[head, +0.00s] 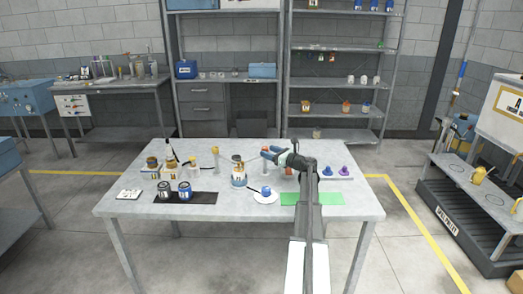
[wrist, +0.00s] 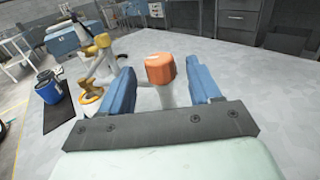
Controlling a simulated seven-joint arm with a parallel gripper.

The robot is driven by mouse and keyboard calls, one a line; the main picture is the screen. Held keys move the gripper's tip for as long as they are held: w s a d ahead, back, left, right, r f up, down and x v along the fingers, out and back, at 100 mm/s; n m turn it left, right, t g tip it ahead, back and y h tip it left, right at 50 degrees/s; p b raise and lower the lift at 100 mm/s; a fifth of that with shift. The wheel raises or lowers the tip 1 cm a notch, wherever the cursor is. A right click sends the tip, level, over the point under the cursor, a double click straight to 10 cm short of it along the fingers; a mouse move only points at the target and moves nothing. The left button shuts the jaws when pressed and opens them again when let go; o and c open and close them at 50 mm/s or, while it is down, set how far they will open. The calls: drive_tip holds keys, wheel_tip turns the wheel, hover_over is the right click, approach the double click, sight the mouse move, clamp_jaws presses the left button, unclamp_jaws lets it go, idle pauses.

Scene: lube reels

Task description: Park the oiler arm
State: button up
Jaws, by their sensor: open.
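An orange-capped pale post (wrist: 160,68) stands between the two blue fingers of my gripper (wrist: 162,88) in the wrist view. The fingers are apart, with a gap on each side of the cap. A pale device with yellow-gold parts (wrist: 92,92) stands left of the fingers in the wrist view. I cannot tell for sure which piece is the oiler arm. My arm hides part of the table around the post.
A jar (head: 238,172) and a white dish (head: 265,197) are near the middle.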

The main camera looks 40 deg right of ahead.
drive_tip(key=shift+w+a, duration=0.15)
drive_tip(key=shift+w, duration=1.15)
drive_tip(key=shift+w+a, duration=0.15)
drive_tip(key=shift+w, duration=1.15)
drive_tip(key=shift+c, duration=0.4)
clamp_jaws()
